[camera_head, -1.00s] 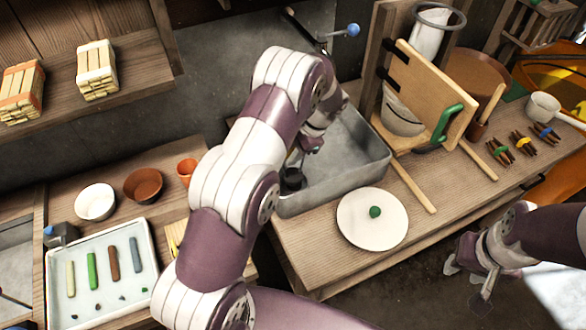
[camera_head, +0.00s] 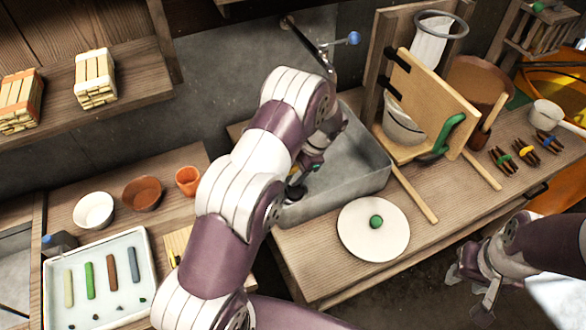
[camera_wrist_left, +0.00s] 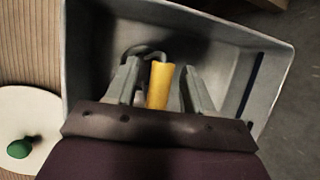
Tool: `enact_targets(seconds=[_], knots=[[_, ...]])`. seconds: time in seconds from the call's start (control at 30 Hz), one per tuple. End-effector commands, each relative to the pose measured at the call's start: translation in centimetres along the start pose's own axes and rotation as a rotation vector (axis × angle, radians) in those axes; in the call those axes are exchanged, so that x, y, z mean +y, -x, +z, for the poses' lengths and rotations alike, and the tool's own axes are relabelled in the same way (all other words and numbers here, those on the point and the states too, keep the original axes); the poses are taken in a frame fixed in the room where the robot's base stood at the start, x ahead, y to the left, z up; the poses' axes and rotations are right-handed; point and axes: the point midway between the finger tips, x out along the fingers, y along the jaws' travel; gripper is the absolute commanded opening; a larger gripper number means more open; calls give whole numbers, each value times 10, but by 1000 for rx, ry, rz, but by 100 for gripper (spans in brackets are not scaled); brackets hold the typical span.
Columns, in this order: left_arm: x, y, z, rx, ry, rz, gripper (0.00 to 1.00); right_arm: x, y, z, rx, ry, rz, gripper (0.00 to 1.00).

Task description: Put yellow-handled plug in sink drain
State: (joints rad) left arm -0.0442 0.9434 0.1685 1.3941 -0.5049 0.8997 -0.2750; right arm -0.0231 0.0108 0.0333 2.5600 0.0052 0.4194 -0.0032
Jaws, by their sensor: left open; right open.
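My left gripper (camera_wrist_left: 158,66) is down in the grey metal sink (camera_head: 354,165), open, with its fingers on either side of a yellow handle (camera_wrist_left: 160,85). The handle's lower end is hidden behind the gripper body. A dark curved piece (camera_wrist_left: 143,50) shows just beyond the handle on the sink floor; I cannot tell whether it is the drain rim. In the head view a dark round thing (camera_head: 296,192) shows at the sink's left side, partly covered by my arm. My right gripper (camera_head: 472,284) is open and empty, off the bench's front right.
A white plate with a green knob (camera_head: 358,240) lies in front of the sink. A wooden frame with a hinged board (camera_head: 425,95) stands right of it. A faucet (camera_head: 310,42) is behind. A tray of coloured sticks (camera_head: 130,242) and bowls (camera_head: 94,210) are left.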

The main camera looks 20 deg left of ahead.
Motion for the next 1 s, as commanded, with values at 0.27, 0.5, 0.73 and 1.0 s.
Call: enact_targets(seconds=[0.27,0.5,0.73,1.0], knots=[[-3,44,5,3,0,-2,52,0,12,-1,-2,0,0,43],[-4,105,9,-1,-3,0,52,0,94,-11,1,0,0,43],[-2,126,5,-1,-1,1,52,0,131,-16,0,0,0,43],[12,180,48,113,138,75,52,0,134,-16,-1,0,0,43]])
